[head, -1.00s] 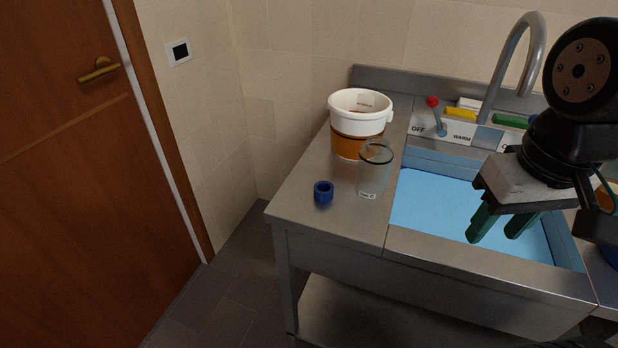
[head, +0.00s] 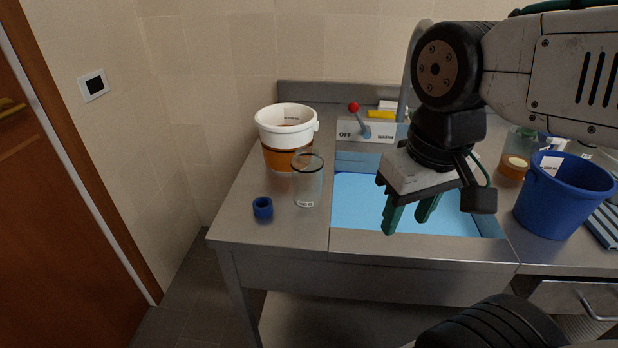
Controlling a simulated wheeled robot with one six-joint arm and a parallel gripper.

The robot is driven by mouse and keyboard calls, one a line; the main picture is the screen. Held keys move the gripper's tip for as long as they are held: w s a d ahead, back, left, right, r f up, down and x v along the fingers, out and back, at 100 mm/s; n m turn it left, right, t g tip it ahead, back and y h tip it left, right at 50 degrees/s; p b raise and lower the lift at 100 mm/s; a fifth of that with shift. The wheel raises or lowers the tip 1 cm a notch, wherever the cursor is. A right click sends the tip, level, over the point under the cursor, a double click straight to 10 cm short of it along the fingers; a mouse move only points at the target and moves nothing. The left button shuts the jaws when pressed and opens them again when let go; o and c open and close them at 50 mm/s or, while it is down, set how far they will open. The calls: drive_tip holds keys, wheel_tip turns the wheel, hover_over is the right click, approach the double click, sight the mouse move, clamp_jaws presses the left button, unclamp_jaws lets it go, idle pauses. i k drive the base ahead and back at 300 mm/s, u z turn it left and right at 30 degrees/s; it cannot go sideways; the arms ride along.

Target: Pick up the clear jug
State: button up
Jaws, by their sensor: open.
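The clear jug (head: 308,182) stands upright on the left part of the steel counter, beside the sink's left edge. It looks empty and see-through, with a dark rim and a small label low on its front. My gripper (head: 407,217) hangs over the sink to the right of the jug, with its green fingers pointing down. The fingers are apart, with nothing between them. A clear gap lies between the gripper and the jug.
A white and orange bucket (head: 287,140) stands close behind the jug. A small blue cup-like piece (head: 263,208) sits to its front left. The blue sink basin (head: 354,213), a red-knobbed lever (head: 354,107), the tap and a blue bucket (head: 562,199) are to the right.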

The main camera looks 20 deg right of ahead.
sight(520, 142)
drive_tip(key=z, duration=1.65)
drive_tip(key=i, duration=0.15)
drive_tip(key=u, duration=0.1)
